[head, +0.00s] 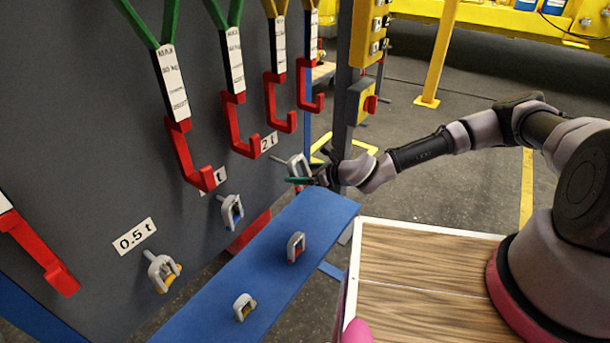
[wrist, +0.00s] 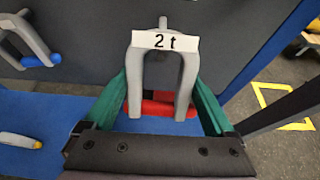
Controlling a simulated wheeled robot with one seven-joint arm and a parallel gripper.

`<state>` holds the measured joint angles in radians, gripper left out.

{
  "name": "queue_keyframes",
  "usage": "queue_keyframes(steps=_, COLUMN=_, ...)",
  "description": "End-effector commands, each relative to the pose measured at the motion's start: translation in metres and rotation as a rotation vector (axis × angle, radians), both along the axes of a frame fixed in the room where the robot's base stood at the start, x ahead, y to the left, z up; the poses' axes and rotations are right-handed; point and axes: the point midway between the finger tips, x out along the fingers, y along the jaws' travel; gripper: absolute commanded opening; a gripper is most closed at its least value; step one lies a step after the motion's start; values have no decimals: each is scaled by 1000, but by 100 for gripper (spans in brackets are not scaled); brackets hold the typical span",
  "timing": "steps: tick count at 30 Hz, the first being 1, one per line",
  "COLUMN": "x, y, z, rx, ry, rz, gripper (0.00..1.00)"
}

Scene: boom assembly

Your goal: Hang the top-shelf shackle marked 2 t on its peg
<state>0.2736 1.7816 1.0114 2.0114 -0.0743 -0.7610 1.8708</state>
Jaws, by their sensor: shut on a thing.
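The shackle marked 2 t (wrist: 188,75) is grey with a red pin (wrist: 170,109) and carries a white "2 t" tag. My gripper (wrist: 165,105) is shut on it, with green fingers on both sides. In the head view, my gripper (head: 312,180) holds the shackle (head: 298,165) at the board's right edge, above the blue shelf. A grey peg (wrist: 163,22) shows just beyond the tag in the wrist view. The peg (head: 279,159) sits below the board's "2 t" label (head: 269,142). I cannot tell whether the bow is around the peg.
Shackles with blue (head: 232,211) and yellow (head: 163,273) pins hang on neighbouring pegs. Two more shackles, (head: 296,247) and (head: 244,307), stand on the blue shelf (head: 270,275). Red hooks (head: 240,130) hang above on the dark board (head: 90,130). A grey post (head: 350,120) stands right.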

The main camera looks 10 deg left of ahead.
Motion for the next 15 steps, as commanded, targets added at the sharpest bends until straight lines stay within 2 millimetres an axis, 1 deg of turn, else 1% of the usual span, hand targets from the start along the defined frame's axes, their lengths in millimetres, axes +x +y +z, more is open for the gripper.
queue_keyframes(steps=15, x=11, y=28, z=-1, rx=3, ry=-2, rz=1, gripper=0)
